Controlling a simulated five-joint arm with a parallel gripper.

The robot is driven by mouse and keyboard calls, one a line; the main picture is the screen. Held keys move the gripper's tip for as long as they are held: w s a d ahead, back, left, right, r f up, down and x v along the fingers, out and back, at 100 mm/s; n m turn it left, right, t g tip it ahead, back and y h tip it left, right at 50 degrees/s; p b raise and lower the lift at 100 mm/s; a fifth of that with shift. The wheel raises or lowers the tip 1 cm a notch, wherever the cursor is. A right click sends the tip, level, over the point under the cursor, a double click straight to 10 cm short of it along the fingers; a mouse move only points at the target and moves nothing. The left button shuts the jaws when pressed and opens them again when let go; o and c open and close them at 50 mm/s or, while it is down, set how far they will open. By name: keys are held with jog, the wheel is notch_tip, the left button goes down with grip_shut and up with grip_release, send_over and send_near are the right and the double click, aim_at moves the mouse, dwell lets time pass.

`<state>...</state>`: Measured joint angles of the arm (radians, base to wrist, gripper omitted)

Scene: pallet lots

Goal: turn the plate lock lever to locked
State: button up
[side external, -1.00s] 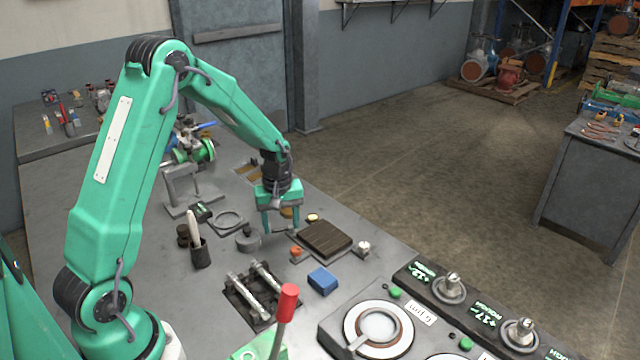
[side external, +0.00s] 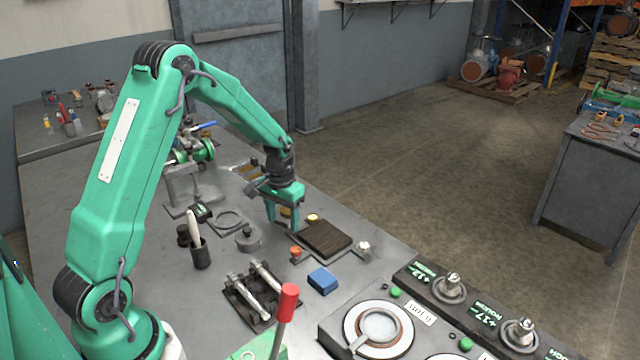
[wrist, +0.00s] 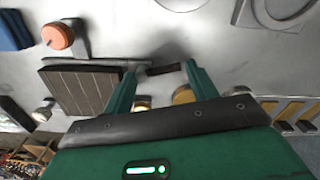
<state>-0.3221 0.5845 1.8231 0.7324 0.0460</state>
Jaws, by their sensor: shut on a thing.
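My gripper (side external: 284,228) is low over the bench, just left of the dark ribbed plate (side external: 326,237). The ribbed plate (wrist: 80,90) lies beside the left finger, with an orange knob (wrist: 59,37) at one corner and a silver knob (wrist: 43,110) at another.
A blue block (side external: 323,280) lies in front of the plate. A grey lidded pot (side external: 248,240) and a dark cup (side external: 200,253) stand left of my gripper. A black fixture with metal rods (side external: 255,295) and a red-topped lever (side external: 287,305) are nearer. Yellow knobs (wrist: 183,95) sit close to the fingers.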

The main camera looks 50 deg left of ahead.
jog(key=shift+s+a+f+m, duration=0.25)
jog(key=shift+m, duration=0.05)
jog(key=o, duration=0.7)
jog(key=shift+o, duration=0.7)
jog(key=shift+w+r, duration=0.1)
jog(key=shift+w, duration=0.05)
jog(key=shift+r, duration=0.15)
jog(key=shift+r, duration=3.75)
